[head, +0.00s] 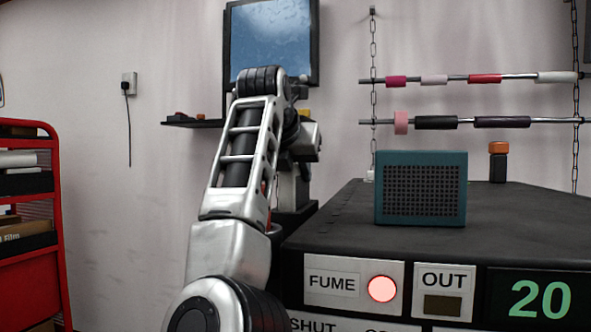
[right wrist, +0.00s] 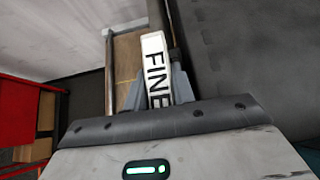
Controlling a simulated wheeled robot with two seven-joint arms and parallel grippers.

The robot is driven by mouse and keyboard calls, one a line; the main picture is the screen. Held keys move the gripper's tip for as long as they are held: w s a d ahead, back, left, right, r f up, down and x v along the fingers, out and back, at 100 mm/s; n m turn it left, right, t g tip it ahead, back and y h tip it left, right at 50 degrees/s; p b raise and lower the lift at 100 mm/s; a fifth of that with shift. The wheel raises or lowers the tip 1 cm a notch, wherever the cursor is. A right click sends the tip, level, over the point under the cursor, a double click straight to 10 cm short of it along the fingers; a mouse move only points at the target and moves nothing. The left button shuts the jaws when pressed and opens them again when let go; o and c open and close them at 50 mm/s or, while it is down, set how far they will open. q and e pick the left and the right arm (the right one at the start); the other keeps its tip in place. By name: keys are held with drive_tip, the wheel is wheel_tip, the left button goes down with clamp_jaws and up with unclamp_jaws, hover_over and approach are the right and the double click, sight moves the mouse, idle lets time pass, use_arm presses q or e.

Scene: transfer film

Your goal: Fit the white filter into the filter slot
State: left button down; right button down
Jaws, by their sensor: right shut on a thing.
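The white filter (right wrist: 155,62), a narrow piece marked "FINE" in black, shows in the right wrist view. My right gripper (right wrist: 157,90) is shut on it, with a grey finger on each side. In the head view my right arm reaches up and away, and the gripper (head: 308,140) is partly hidden behind it; the filter cannot be made out there. Beyond the filter in the wrist view is a tan recess or panel (right wrist: 124,65) with a pale frame; I cannot tell whether it is the filter slot. My left gripper is not in view.
A dark-topped machine (head: 330,232) stands at the right, with a lit red FUME lamp (head: 382,288) and a green "20" display (head: 540,300). A teal speaker-like box (head: 421,188) and a dark bottle (head: 498,165) are on top. A red shelf cart (head: 55,240) stands left.

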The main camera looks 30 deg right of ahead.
drive_tip(key=shift+f+b, duration=0.9)
drive_tip(key=shift+f, duration=0.45)
drive_tip(key=c, duration=1.1)
unclamp_jaws()
drive_tip(key=b+v, duration=0.2)
drive_tip(key=v, duration=1.4)
drive_tip(key=shift+r, duration=0.1)
